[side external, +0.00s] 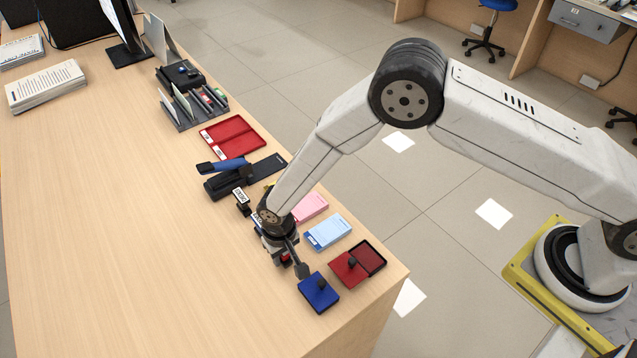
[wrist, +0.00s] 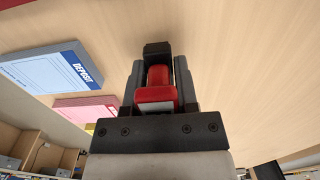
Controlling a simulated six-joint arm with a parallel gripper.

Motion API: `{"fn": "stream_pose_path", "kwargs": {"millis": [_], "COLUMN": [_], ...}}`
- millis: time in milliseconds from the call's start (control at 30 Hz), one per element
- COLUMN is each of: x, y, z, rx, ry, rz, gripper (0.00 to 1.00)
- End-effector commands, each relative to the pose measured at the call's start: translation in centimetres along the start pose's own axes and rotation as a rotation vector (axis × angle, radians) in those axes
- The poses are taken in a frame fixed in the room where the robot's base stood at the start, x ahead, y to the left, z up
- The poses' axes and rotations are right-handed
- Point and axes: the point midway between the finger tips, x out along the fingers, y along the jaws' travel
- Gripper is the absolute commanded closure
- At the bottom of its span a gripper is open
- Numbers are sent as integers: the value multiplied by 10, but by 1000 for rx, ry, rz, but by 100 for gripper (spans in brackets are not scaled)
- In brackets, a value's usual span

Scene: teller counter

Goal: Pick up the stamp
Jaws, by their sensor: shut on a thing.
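The stamp (wrist: 157,92), red with a dark part at its far end, sits between the two grey fingers of my gripper (wrist: 158,70) in the wrist view. My gripper is shut on it. In the side external view my gripper (side external: 281,254) points down over the counter's right part. Only a small red bit of the stamp (side external: 286,258) shows there between the fingers; the rest is hidden. I cannot tell whether the stamp touches the counter.
A light blue deposit pad (side external: 327,233) and a pink pad (side external: 311,207) lie behind. A small labelled black item (side external: 242,198) stands to the left. The counter's (side external: 130,240) left front is clear.

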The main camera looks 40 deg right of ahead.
Motion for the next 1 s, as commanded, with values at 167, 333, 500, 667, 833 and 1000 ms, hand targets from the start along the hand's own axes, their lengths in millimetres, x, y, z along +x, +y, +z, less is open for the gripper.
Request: {"fn": "stream_pose_path", "kwargs": {"millis": [167, 333, 500, 667, 833, 1000], "x": [-18, -36, -57, -77, -91, -102], "y": [0, 5, 13, 20, 32, 43], "z": [0, 10, 25, 41, 63, 85], "rx": [0, 0, -1, -1, -1, 0], "ry": [2, 1, 1, 1, -1, 0], "rz": [0, 0, 0, 0, 1, 1], "gripper": [100, 100, 100, 100, 100, 100]}}
